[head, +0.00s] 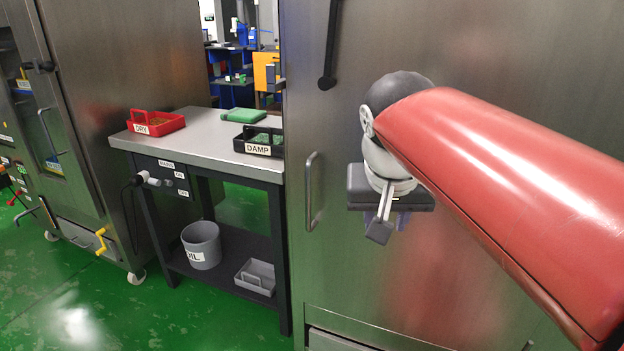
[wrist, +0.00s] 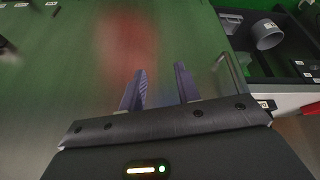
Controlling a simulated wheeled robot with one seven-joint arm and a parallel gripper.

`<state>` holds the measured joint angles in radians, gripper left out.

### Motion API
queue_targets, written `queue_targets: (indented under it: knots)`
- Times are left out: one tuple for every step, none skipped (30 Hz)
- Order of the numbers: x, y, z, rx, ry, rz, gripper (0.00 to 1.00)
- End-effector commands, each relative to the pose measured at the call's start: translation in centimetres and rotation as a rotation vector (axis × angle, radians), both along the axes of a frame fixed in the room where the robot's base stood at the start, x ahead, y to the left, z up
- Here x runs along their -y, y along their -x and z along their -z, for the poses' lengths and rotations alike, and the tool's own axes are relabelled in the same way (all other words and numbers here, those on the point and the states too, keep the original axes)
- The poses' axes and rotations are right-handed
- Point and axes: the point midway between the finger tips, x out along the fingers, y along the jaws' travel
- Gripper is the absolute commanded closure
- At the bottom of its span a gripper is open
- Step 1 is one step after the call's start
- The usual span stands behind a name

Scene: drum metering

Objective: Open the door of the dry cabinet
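A large steel cabinet (head: 340,260) fills the right of the head view, its door shut; I cannot read a label naming it dry. Its vertical bar handle (head: 312,192) is near the door's left edge; it shows in the wrist view (wrist: 234,78) right of the fingers. My gripper (head: 384,225) is in front of this door, right of the handle and apart from it. In the wrist view my gripper (wrist: 158,72) has its two purple fingers spread with nothing between them. Another steel cabinet (head: 130,60) with a windowed door and handle (head: 48,132) stands at the far left.
A steel-topped table (head: 205,140) stands between the cabinets. It holds a red DRY tray (head: 156,122), a black DAMP tray (head: 259,141) and a green item (head: 243,115). A grey bucket (head: 202,245) and small tray (head: 256,276) are below. Green floor (head: 90,290) is open at front left.

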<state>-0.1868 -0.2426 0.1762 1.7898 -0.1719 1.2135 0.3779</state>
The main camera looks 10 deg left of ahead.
Motion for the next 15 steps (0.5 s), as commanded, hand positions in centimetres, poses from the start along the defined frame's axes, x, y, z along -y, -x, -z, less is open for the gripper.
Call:
queue_targets:
  knots:
    - [-2.5,-2.0,-1.4,-0.006,-0.002,-0.006,0.67]
    - [-3.8,-2.9,-2.0,-0.01,-0.005,-0.002,0.67]
    - [-5.5,-4.1,-2.9,-0.013,-0.01,0.004,0.67]
    - [-6.8,-4.8,-3.4,-0.015,-0.016,0.009,0.67]
    - [-7.9,-5.5,-3.9,-0.017,-0.022,0.015,0.67]
    - [-9.3,-6.3,-4.3,-0.021,-0.03,0.025,0.67]
    - [-10.2,-6.8,-4.6,-0.024,-0.036,0.032,0.67]
    - [-10.9,-7.2,-4.9,-0.025,-0.041,0.038,0.67]
    - [-11.8,-7.6,-5.1,-0.027,-0.048,0.046,0.67]
    - [-12.3,-7.9,-5.3,-0.029,-0.053,0.051,0.67]
    - [-12.7,-8.1,-5.4,-0.031,-0.057,0.057,0.67]
    - [-13.1,-8.3,-5.5,-0.031,-0.06,0.062,0.67]
    - [-13.3,-8.5,-5.5,-0.032,-0.063,0.066,0.67]
    - [-13.5,-8.5,-5.5,-0.033,-0.064,0.069,0.67]
    - [-13.6,-8.6,-5.4,-0.034,-0.066,0.07,0.67]
